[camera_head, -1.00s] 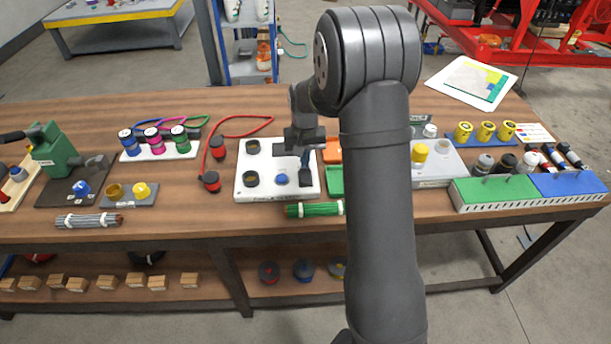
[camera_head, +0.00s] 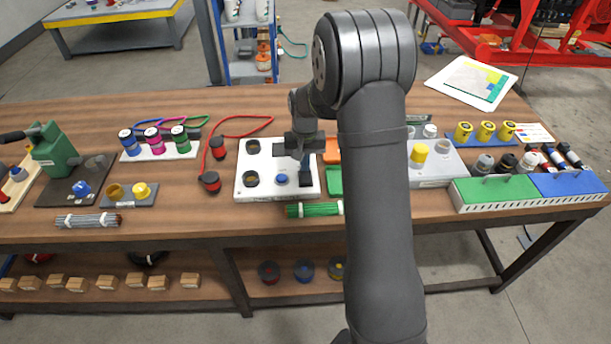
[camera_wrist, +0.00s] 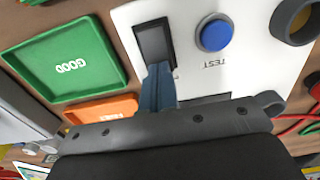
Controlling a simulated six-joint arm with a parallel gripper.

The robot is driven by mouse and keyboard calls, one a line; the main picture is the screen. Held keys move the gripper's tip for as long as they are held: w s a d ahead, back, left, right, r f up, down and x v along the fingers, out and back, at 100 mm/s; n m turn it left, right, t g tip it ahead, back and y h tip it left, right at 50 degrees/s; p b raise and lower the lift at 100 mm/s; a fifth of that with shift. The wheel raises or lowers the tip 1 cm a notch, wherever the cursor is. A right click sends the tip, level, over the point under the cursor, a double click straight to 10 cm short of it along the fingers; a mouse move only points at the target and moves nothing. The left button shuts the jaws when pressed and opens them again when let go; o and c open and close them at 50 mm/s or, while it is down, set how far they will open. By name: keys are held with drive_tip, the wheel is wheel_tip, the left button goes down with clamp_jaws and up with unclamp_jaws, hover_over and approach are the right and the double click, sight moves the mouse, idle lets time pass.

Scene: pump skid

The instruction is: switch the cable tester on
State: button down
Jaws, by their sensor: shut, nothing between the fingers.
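The cable tester (camera_head: 245,187) is a white panel on the bench, with dark round sockets and a blue TEST button (camera_head: 282,179). The button (camera_wrist: 215,35) also shows in the wrist view, beside a black rocker switch (camera_wrist: 153,38) in a dark frame. My gripper (camera_wrist: 158,72) is shut and empty. Its fingertips are at the near end of the rocker in the wrist view and overlap its edge; I cannot tell whether they touch it. In the head view my gripper (camera_head: 305,172) is over the panel's right side. Which way the rocker is tipped is unclear.
A green GOOD tray (camera_wrist: 65,62) and an orange tray (camera_wrist: 100,110) lie right beside the tester. A green cable bundle (camera_head: 312,210) lies in front of it. Red leads with red-black plugs (camera_head: 209,181) are to its left. A grey box (camera_head: 437,172) stands to the right.

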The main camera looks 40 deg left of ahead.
drive_tip(key=shift+f, duration=0.3)
drive_tip(key=shift+r, duration=3.5)
wheel_tip(320, 180, down, 7)
drive_tip(key=shift+r, duration=0.15)
